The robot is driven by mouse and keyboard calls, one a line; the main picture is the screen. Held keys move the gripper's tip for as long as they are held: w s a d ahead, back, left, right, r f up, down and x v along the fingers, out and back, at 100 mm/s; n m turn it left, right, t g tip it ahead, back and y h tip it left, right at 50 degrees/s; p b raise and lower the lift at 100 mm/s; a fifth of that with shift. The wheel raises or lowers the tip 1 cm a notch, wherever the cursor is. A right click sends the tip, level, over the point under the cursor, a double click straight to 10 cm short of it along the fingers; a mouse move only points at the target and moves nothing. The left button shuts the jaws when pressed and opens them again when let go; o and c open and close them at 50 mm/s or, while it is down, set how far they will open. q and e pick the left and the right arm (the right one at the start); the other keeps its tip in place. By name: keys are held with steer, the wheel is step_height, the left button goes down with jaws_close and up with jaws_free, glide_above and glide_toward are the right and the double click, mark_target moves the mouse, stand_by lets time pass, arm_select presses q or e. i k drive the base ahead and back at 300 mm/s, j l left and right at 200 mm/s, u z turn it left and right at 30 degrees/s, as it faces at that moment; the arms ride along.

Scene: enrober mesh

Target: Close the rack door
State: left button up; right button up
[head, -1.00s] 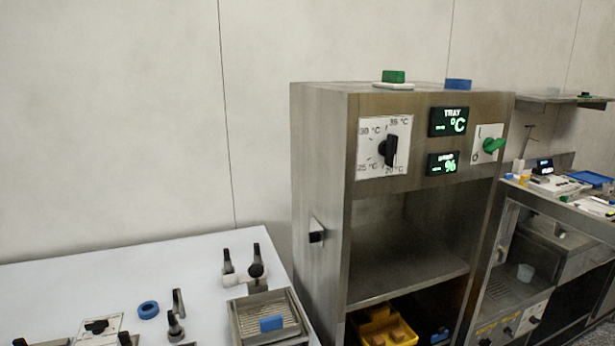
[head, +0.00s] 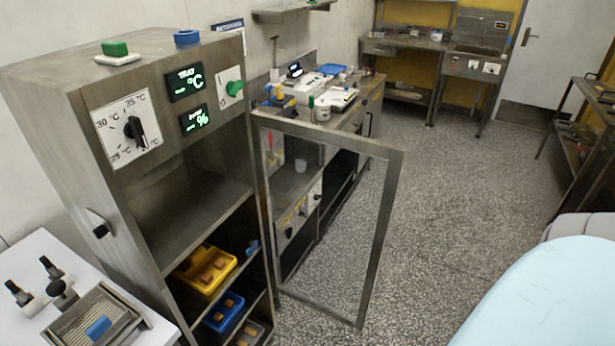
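The steel rack (head: 205,142) stands at the left of the head view, with its front open. Its door (head: 381,235), a metal frame around a clear pane, stands swung wide open. The door is hinged on the rack's right side and reaches out over the floor. On the rack's shelves are a yellow tray (head: 229,265) and a blue tray (head: 238,318), both with brown pieces. A latch (head: 98,224) sits on the rack's left side wall. Neither gripper is in view.
A white table (head: 30,262) with a steel tray and black-handled tools stands left of the rack. A counter with instruments (head: 368,92) runs behind the door. The speckled floor (head: 450,190) right of the door is clear. A pale blue rounded surface fills the lower right.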

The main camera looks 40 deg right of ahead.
mark_target(395, 154)
steer(key=k, duration=0.85)
steer(key=k+u, duration=0.1)
steer(key=u, duration=0.25)
steer(key=k+u, duration=0.15)
steer(key=u, duration=0.25)
steer(key=k+u, duration=0.1)
steer(key=u, duration=0.25)
steer(key=l, duration=0.95)
steer(key=k+l, duration=0.15)
steer(key=l, duration=1.75)
steer(key=k+l, duration=0.15)
steer(key=l, duration=0.85)
steer(key=l+u, duration=0.1)
steer(key=l, duration=0.85)
steer(key=k+l+u, duration=0.1)
steer(key=l, duration=0.55)
steer(key=k+l+u, duration=0.15)
steer(key=l, duration=0.15)
